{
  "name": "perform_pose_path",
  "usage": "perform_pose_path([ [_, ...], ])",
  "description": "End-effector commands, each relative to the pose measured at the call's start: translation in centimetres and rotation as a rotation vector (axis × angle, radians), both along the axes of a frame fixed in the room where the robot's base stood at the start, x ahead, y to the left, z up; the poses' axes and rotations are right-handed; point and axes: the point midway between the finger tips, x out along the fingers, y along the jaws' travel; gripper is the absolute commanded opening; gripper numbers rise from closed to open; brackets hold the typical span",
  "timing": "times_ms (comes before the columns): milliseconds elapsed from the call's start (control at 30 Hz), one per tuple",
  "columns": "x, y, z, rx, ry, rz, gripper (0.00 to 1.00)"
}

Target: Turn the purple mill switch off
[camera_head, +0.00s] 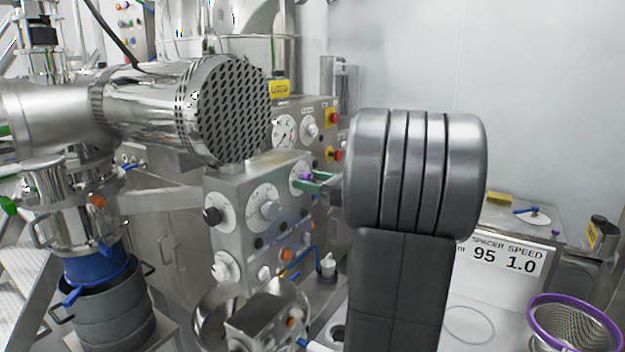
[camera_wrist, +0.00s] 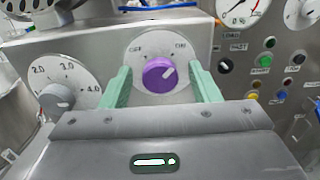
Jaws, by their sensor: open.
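The purple mill switch (camera_wrist: 158,75) is a round knob on a pale dial plate marked OFF at left and ON at right. Its white pointer mark is tilted up and right, toward ON. The switch also shows small in the head view (camera_head: 306,177), on the front of a steel control box (camera_head: 232,185). My gripper (camera_wrist: 161,72) is open, with one green finger on each side of the switch. Small gaps seem to show between fingers and knob; contact cannot be told. In the head view, my gripper (camera_head: 314,182) is partly hidden behind my arm.
A grey knob dial (camera_wrist: 58,97) with numbers sits left of the switch. Buttons and gauges (camera_wrist: 240,12) are on a panel to the right. A large perforated steel cylinder (camera_head: 232,108) hangs above the box. A purple-rimmed sieve (camera_head: 575,300) is at lower right.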

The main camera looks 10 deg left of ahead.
Motion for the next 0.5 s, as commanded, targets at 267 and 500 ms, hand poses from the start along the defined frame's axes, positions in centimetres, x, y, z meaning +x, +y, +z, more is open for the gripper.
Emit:
perform_pose_path([
  [267,0.07,0.19,-0.02,0.0,0.0,0.0,0.56],
  [500,0.07,0.17,-0.02,0.0,0.0,0.0,0.13],
])
